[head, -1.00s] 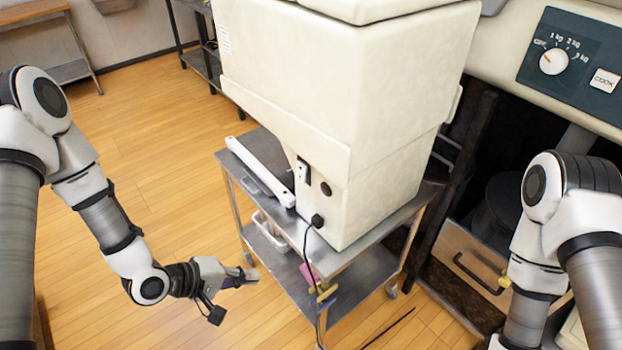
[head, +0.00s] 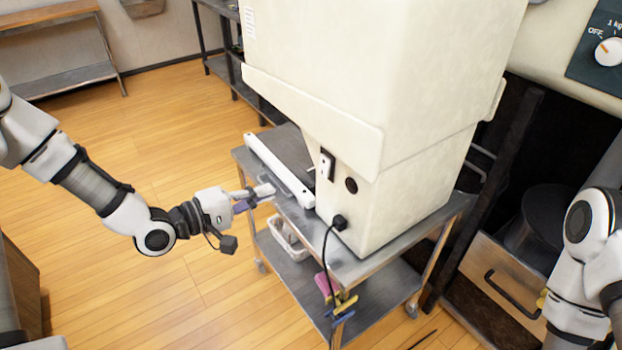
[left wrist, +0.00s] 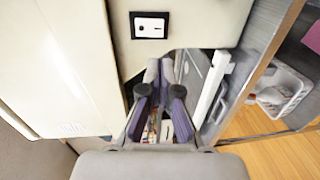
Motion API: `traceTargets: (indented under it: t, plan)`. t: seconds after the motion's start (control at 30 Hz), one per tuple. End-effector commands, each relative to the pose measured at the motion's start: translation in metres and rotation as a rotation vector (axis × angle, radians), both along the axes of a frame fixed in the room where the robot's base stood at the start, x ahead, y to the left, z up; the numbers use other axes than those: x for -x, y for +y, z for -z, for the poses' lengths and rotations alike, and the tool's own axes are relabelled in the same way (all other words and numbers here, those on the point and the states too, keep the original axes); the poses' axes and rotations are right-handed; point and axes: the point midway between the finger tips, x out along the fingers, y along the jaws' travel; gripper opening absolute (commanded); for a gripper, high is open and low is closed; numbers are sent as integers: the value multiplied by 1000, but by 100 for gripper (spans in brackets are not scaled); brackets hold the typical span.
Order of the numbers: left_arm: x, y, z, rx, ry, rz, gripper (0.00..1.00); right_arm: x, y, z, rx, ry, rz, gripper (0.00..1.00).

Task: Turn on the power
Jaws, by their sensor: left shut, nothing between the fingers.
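A large cream machine (head: 400,90) stands on a metal cart. A small power switch, a white rocker in a dark frame (head: 326,165), is on its lower side panel, above a round dark knob or socket (head: 351,185). The switch also shows in the left wrist view (left wrist: 150,25), at the top, beyond my fingertips. My left gripper (head: 266,192) is shut and empty, to the left of the switch and apart from it, near the cart's left edge. In the left wrist view its fingers (left wrist: 160,75) point toward the machine. My right gripper is out of view.
A black cord with plug (head: 340,222) hangs from the machine's lower panel. A white bar (head: 278,170) lies on the cart top (head: 375,262) beside the panel. A white basket (head: 284,238) sits on the lower shelf. Open floor lies left.

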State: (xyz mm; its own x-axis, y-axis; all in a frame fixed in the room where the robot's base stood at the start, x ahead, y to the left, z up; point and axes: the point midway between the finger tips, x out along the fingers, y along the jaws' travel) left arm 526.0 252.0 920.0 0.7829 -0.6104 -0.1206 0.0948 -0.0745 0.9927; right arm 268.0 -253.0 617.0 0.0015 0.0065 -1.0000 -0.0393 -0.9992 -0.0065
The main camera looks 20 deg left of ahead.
Motion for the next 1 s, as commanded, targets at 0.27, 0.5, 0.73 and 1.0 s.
traceTargets:
  t: [0.27,0.5,0.73,1.0]
  plan:
    - [-39,-32,8,-7,0,6,0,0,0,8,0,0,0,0]
    - [-76,-62,13,-4,0,5,0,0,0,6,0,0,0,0]
    - [-92,-73,14,1,-1,1,0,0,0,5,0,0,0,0]
    - [-93,-73,15,1,0,0,0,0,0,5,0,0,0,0]
